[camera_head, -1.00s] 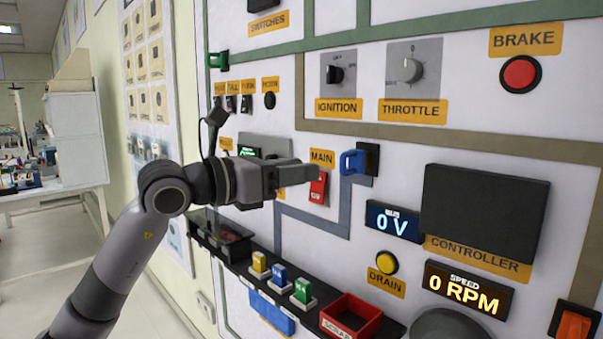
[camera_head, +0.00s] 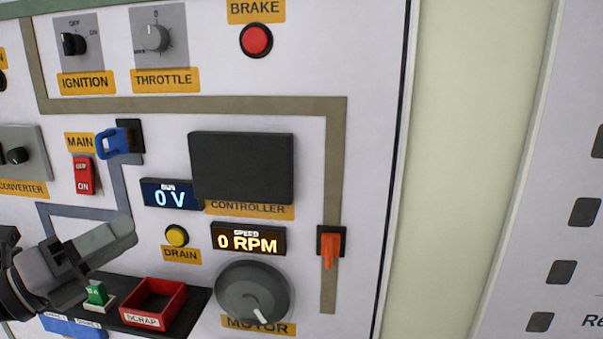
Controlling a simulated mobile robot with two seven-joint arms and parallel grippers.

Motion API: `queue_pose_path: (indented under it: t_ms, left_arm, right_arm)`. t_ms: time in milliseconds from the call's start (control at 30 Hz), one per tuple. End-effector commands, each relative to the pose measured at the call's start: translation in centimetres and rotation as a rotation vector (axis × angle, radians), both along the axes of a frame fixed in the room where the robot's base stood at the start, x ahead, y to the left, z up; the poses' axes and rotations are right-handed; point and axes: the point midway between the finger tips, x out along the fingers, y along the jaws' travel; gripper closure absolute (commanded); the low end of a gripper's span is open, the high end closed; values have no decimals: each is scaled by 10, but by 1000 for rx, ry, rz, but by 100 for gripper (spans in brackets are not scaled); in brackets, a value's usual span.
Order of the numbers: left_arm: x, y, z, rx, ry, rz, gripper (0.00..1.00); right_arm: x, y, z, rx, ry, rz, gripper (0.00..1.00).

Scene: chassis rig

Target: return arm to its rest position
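My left arm comes in from the lower left, and its gripper (camera_head: 122,232) is in front of the panel, below the red MAIN switch (camera_head: 84,175). Its grey fingers point right and up, and they overlap so that I cannot tell whether they are open or shut. I see nothing held in them. They are above the shelf, left of the yellow DRAIN button (camera_head: 177,236). My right gripper is not in view.
A blue handle (camera_head: 112,143), the MOTOR disc (camera_head: 253,292) and an orange lever (camera_head: 331,248) stick out. The panel's right edge meets a plain wall (camera_head: 430,170).

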Motion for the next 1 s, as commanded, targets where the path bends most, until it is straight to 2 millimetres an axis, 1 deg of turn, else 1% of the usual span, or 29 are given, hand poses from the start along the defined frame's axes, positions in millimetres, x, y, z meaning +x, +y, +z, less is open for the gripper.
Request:
queue_pose_path:
  t_ms: [33,167,200,267,300,367,400,467,500,567,600,700,800,833,900,1000]
  left_arm:
    - [-1,-4,-15,-149,69,-17,62]
    - [-1,-3,-58,-524,242,-1,62]
    - [-2,-1,-74,-639,302,19,62]
    - [-4,1,-102,-807,400,61,62]
    - [-7,2,-123,-916,469,97,62]
    - [-14,3,-158,-1074,578,163,62]
    - [-22,1,-183,-1178,656,211,62]
    - [-36,-3,-222,-1325,777,297,62]
    - [-49,-9,-248,-1419,861,355,62]
    - [-70,-19,-285,-1543,984,446,62]
    - [-85,-28,-306,-1613,1060,502,62]
    - [-120,-49,-345,-1746,1219,619,62]
    - [-146,-67,-369,-1829,1332,699,62]
    - [-151,-71,-373,-1846,1355,715,62]
    - [-160,-77,-380,-1871,1393,741,62]
    - [-163,-79,-383,-1880,1406,751,62]
  right_arm:
    - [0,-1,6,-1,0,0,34]
    - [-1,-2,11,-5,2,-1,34]
    - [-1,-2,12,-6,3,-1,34]
    - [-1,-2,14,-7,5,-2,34]
    - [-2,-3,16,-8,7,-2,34]
    - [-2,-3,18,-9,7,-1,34]
    - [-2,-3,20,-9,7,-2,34]
    - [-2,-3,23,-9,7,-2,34]
    - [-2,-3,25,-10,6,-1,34]
    - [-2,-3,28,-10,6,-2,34]
    - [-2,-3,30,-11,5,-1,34]
    - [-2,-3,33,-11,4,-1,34]
    - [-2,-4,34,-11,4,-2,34]
    - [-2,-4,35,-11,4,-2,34]
    - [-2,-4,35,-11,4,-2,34]
    - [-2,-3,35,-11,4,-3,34]
